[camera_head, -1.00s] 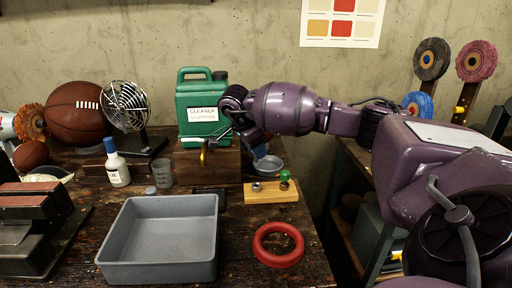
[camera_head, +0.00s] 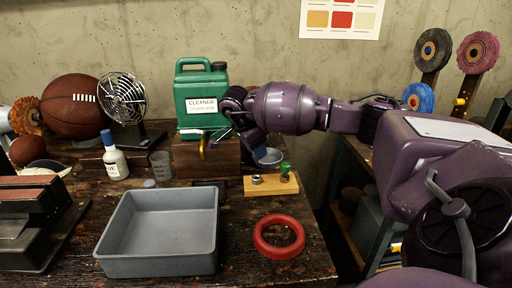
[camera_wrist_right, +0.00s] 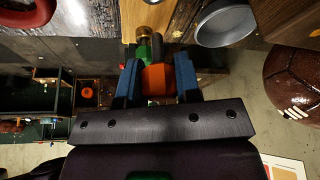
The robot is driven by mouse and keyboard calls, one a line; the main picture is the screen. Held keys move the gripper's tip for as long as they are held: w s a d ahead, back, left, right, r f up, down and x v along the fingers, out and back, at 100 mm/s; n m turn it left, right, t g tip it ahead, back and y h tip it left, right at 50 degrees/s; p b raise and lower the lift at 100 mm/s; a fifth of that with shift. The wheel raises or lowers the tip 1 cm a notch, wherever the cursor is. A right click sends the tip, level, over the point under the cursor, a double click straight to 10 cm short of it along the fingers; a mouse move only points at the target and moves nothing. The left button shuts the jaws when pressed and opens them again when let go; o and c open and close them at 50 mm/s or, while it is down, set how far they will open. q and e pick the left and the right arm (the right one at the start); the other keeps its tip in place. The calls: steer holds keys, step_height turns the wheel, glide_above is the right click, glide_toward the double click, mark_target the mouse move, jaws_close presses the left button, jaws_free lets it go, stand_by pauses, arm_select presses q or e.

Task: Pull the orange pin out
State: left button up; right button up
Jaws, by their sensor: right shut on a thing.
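Whether the pin sits in anything is hidden. My left gripper is not in view.
A grey tray (camera_head: 160,262) and red ring (camera_head: 279,252) lie in front.

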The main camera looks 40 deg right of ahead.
steer(key=shift+f, duration=0.6)
steer(key=shift+f, duration=0.1)
stand_by(0.3)
